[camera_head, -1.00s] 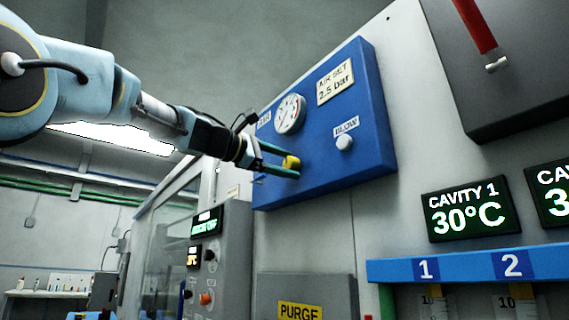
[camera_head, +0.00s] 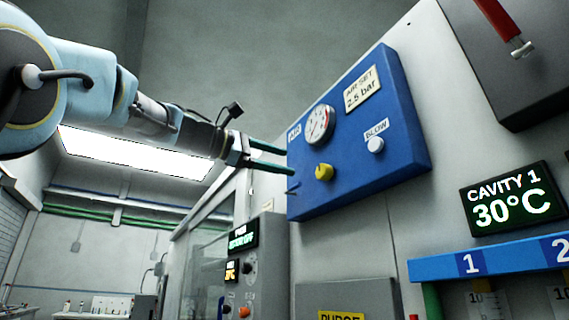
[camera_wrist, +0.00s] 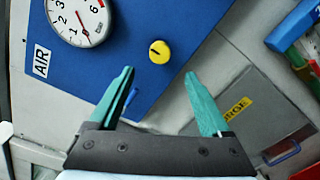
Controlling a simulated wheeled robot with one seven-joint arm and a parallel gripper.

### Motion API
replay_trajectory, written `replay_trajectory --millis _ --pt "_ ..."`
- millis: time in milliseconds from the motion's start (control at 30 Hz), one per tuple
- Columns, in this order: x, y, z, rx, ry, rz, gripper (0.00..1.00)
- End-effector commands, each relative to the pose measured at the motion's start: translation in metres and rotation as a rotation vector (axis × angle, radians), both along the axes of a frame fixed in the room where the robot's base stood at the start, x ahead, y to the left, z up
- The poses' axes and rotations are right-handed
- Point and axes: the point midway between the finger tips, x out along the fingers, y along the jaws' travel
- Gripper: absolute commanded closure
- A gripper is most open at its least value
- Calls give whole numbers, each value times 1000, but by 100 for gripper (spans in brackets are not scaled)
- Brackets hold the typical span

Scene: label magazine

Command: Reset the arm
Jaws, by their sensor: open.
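My gripper (camera_head: 289,162) is open and empty. Its two green fingers point at the blue air panel (camera_head: 400,150), to the left of the yellow knob (camera_head: 323,172) in the head view. In the wrist view my gripper (camera_wrist: 165,100) has its fingers spread wide, and the yellow knob (camera_wrist: 159,52) is beyond and between them, apart from both. My arm stretches in from the left of the head view.
The panel carries a round gauge (camera_head: 319,125) and a white BLOW button (camera_head: 375,145). A grey control box (camera_head: 262,270) stands below left. A blue shelf strip (camera_head: 500,262) and a CAVITY 1 display (camera_head: 512,197) are at the right. The space left of the panel is open.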

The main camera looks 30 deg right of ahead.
Motion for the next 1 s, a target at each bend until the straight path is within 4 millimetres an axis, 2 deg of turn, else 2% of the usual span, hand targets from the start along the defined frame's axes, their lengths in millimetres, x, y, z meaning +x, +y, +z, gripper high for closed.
replay_trajectory --millis 433,567,667,767,900,967,1000 --pt "1 0 -1 1 0 3 18" --pt "18 0 -21 38 -6 41 18" --pt "49 3 -61 114 -27 111 18" --pt "87 14 -118 230 -62 197 18" --pt "132 43 -206 416 -122 294 18" --pt "147 60 -245 502 -150 324 18" --pt "155 72 -270 561 -169 338 18"
